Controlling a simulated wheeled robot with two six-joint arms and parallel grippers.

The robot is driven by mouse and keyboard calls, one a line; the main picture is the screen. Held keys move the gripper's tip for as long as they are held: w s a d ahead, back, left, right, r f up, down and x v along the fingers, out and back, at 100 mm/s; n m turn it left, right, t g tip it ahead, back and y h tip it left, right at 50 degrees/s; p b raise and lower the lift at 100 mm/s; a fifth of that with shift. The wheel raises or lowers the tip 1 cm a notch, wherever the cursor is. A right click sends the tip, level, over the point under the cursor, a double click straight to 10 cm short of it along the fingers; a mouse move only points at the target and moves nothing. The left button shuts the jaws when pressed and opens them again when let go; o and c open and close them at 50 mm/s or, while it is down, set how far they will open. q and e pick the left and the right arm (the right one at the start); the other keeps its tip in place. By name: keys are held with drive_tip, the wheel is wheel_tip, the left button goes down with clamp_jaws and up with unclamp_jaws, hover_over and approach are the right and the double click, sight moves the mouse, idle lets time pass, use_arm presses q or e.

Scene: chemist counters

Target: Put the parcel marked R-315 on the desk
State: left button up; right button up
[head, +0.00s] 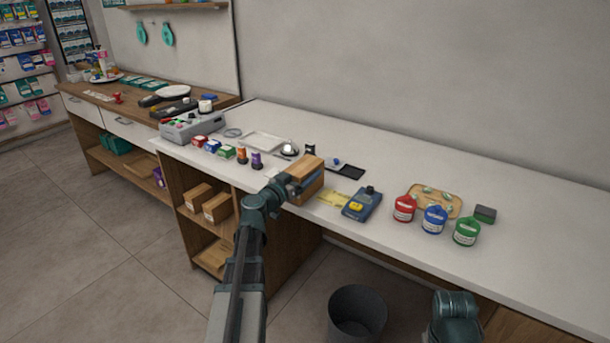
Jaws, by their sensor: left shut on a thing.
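My left gripper (287,187) is shut on a brown cardboard parcel (309,176). The parcel is at the front edge of the white counter top (400,165), near its middle; I cannot tell whether it touches the surface. Its label is not visible from here, so I cannot read a mark on it. More brown parcels (217,207) sit in the open shelf below the counter, to the left of my arm. Part of my right arm shows at the bottom right, but its gripper is not in view.
A blue device (362,204) lies right of the held parcel, then red (404,208), blue (434,219) and green (467,231) tubs. Small boxes (212,146) and bottles (257,159) stand to the left. A dark bin (357,313) stands on the floor. The counter's far right is clear.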

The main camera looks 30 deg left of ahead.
sight(294, 177)
use_arm(q)
drive_tip(key=shift+f, duration=0.15)
drive_tip(key=o, duration=1.5)
drive_tip(key=shift+s, duration=0.3)
drive_tip(key=shift+s+a+r+p, duration=0.55)
drive_tip(key=shift+s+r, duration=0.2)
drive_tip(key=shift+s, duration=5.9)
drive_tip(key=w, duration=0.8)
drive_tip(key=shift+w+d+f, duration=0.15)
drive_tip(key=shift+w+d, duration=0.2)
drive_tip(key=shift+w, duration=0.05)
use_arm(e)
drive_tip(key=shift+s+r, duration=0.45)
drive_tip(key=shift+r, duration=0.05)
